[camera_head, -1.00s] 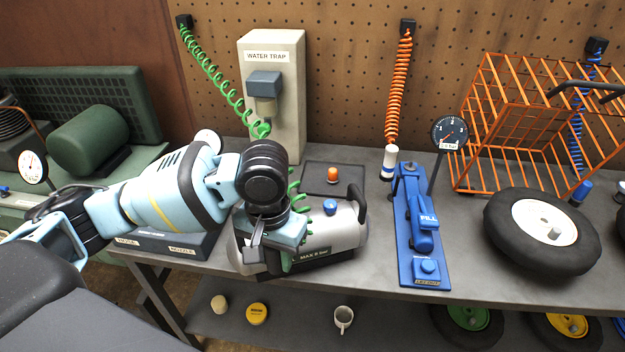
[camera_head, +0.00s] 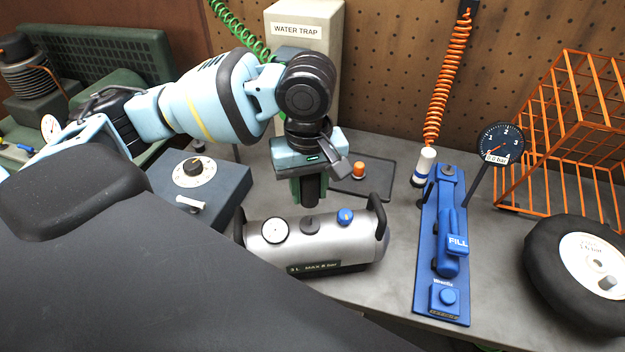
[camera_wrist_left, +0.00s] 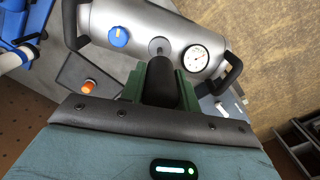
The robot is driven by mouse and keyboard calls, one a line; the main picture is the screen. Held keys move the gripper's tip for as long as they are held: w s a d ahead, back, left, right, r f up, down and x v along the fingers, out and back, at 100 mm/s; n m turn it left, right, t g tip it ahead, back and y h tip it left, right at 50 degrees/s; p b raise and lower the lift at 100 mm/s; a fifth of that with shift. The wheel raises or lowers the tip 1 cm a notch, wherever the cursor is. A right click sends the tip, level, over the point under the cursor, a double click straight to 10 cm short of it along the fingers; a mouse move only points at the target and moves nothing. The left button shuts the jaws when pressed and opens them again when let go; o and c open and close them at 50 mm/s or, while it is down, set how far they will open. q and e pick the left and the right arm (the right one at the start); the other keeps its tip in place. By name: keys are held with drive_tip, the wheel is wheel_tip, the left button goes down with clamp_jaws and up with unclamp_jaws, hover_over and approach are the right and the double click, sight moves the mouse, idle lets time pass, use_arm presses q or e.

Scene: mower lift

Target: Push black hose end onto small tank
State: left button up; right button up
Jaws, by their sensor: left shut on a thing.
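The small tank (camera_head: 345,243) is a silver cylinder lying on the bench, with a black handle at each end. On top it has a white gauge (camera_head: 274,231), a grey stub (camera_head: 309,224) in the middle and a blue knob (camera_head: 345,216). My left gripper (camera_head: 311,192) points down just behind and above the stub. It is shut on the black hose end (camera_wrist_left: 161,84), which sits between green fingers in the left wrist view. There the hose end points at the stub (camera_wrist_left: 158,47), and I cannot tell whether they touch. My right gripper is not in view.
A dark box with a dial (camera_head: 215,195) stands left of the tank. A blue FILL stand (camera_head: 427,250) is to the right, with a pressure gauge (camera_head: 500,142), a wheel (camera_head: 585,270) and an orange wire cage (camera_head: 560,130) beyond. A tray with an orange knob (camera_head: 372,186) lies behind.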

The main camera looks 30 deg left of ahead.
sight(310, 217)
use_arm(q)
drive_tip(key=shift+f, duration=0.55)
wheel_tip(310, 217, down, 2)
drive_tip(key=shift+f, duration=1.3)
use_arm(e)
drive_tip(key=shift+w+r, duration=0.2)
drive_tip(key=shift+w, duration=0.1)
use_arm(q)
drive_tip(key=shift+f, duration=0.55)
drive_tip(key=o, duration=0.8)
drive_tip(key=shift+c, duration=0.2)
drive_tip(key=shift+r, duration=5.5)
drive_tip(key=shift+f, duration=0.1)
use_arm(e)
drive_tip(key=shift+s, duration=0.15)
